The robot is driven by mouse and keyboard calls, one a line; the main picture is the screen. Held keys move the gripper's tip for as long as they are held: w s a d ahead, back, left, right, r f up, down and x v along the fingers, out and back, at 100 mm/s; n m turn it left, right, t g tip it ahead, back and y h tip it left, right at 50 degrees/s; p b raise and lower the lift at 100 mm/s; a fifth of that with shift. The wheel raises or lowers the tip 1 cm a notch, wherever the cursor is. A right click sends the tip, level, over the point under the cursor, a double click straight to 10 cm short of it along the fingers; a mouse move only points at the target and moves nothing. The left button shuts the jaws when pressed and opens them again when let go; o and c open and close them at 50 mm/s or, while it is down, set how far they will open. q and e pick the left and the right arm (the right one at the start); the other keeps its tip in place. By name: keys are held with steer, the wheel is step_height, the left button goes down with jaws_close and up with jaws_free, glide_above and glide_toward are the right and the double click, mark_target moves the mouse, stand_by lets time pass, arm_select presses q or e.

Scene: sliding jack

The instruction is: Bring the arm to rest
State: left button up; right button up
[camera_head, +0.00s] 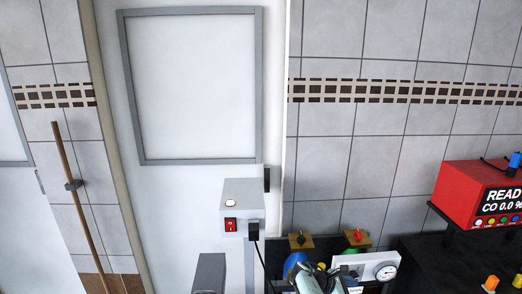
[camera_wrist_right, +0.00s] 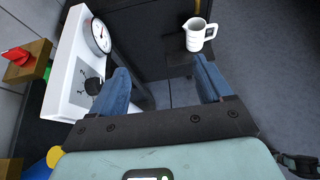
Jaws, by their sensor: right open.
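My right gripper shows in the right wrist view (camera_wrist_right: 164,84) with its two blue fingers spread wide and nothing between them. A white panel with a round gauge (camera_wrist_right: 100,37) and a black knob (camera_wrist_right: 93,86) stands just left of the fingers. I cannot tell whether the left finger touches it. In the head view the pale green right hand (camera_head: 318,280) is at the bottom edge, in front of the white gauge panel (camera_head: 386,271); its fingertips are not clear there. My left gripper is not in view.
A white jug (camera_wrist_right: 198,34) stands on a dark stand beyond the fingers. A red display box (camera_head: 482,194) reading READY is on the right. A grey box with a red switch (camera_head: 231,225) stands in the middle.

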steer(key=s+f+m+g+y, duration=0.1)
steer(key=s+f+y, duration=0.15)
steer(key=f, duration=0.55)
steer(key=s+f+m+y, duration=0.1)
steer(key=s+f+y, duration=0.15)
steer(key=f, duration=0.65)
steer(key=s+a+f+m+g+y, duration=0.1)
steer(key=s+a+f+m+y, duration=0.2)
steer(key=s+f, duration=0.35)
steer(key=s+a+f+m+y, duration=0.3)
steer(key=s+a+f, duration=0.15)
steer(key=s, duration=0.25)
steer(key=s+a+m+y, duration=0.1)
steer(key=s+a+m, duration=0.2)
steer(key=s, duration=0.3)
steer(key=s+a+r+m+t+y, duration=0.1)
steer(key=s+a+m+y, duration=0.1)
steer(key=s+a+m, duration=0.2)
steer(key=s+a+r+m+y, duration=0.1)
steer(key=s+a+m+y, duration=0.1)
steer(key=s+m, duration=0.5)
steer(key=s+a, duration=0.1)
steer(key=s, duration=0.1)
steer(key=shift+s+a+t, duration=0.25)
steer(key=shift+s+t, duration=0.05)
steer(key=shift+s, duration=0.1)
